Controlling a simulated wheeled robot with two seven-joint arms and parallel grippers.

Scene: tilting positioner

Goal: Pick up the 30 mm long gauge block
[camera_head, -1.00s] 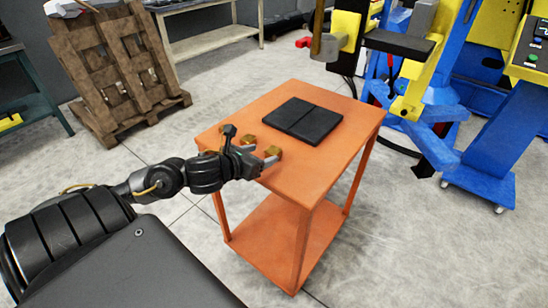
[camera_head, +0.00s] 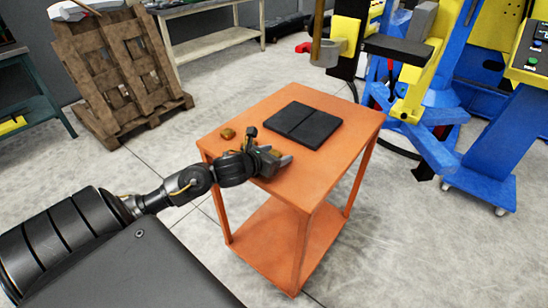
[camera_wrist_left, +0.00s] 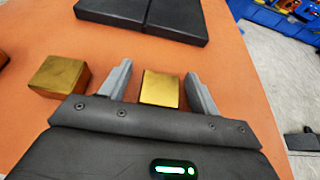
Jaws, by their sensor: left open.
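A brass-coloured gauge block (camera_wrist_left: 160,88) lies on the orange table between my left gripper's fingers in the left wrist view, with a gap on each side. A second brass block (camera_wrist_left: 60,76) lies outside the left finger. A dark sliver of another object shows at that view's left edge. In the head view one brass block (camera_head: 228,133) shows near the table's left corner; my left gripper mostly hides the others. No length markings are readable, so I cannot tell which is 30 mm long. My left gripper (camera_head: 280,156) is open and low over the table. My right gripper is not in view.
The orange table (camera_head: 330,165) holds a black two-part plate (camera_head: 302,124) beyond the gripper. The tabletop right of the plate is clear. A blue and yellow machine (camera_head: 430,110) stands to the right, and a wooden pallet (camera_head: 115,75) leans at the back left.

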